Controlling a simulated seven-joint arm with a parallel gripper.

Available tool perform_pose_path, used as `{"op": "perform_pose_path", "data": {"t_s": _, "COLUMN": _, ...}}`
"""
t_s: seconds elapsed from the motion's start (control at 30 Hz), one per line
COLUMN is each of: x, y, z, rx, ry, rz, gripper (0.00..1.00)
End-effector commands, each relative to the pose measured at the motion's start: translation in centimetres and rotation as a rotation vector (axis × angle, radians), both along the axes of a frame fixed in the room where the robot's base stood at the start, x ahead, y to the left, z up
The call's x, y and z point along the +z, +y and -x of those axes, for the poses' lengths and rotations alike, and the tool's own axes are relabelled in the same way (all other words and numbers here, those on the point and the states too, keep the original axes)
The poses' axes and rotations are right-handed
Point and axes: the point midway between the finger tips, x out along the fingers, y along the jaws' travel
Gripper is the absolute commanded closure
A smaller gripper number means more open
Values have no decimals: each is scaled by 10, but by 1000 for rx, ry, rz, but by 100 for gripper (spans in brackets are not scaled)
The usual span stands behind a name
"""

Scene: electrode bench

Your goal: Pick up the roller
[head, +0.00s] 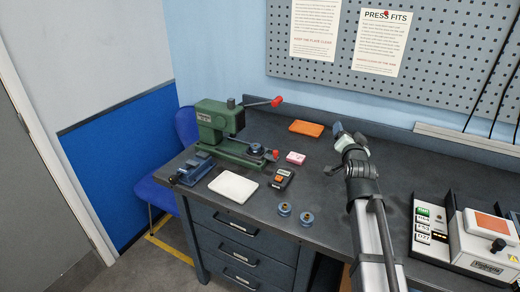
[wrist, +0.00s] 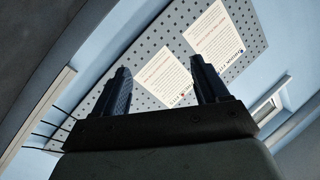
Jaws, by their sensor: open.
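I cannot make out a roller for certain in either view. Two small blue round pieces with metallic centres, one on the left (head: 284,209) and one on the right (head: 307,218), sit on the dark bench near its front edge; I cannot tell whether either is the roller. My gripper (head: 348,135) is raised over the back of the bench, to the right of these pieces. In the wrist view its two fingers (wrist: 159,75) are apart with nothing between them. They face the pegboard and its papers. My arm hides part of the bench in the head view.
A green hand press (head: 222,125) and a blue vise (head: 190,170) stand at the left. Near them lie a white pad (head: 233,186), a small dark device (head: 282,178), a pink box (head: 295,158) and an orange tray (head: 306,128). A white machine (head: 485,245) stands at the right.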

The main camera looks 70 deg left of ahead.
Motion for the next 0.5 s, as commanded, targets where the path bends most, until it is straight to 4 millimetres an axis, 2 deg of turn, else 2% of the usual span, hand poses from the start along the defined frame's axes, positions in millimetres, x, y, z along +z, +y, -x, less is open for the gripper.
{"op": "perform_pose_path", "data": {"t_s": 0.03, "x": 0, "y": 14, "z": 28, "rx": 33, "ry": -29, "rz": 23, "gripper": 26}}
{"op": "perform_pose_path", "data": {"t_s": 0.2, "x": -1, "y": 47, "z": 111, "rx": 126, "ry": -135, "rz": 101, "gripper": 26}}
{"op": "perform_pose_path", "data": {"t_s": 0.4, "x": -2, "y": 74, "z": 208, "rx": 230, "ry": -265, "rz": 179, "gripper": 26}}
{"op": "perform_pose_path", "data": {"t_s": 0.5, "x": -2, "y": 82, "z": 250, "rx": 272, "ry": -325, "rz": 210, "gripper": 26}}
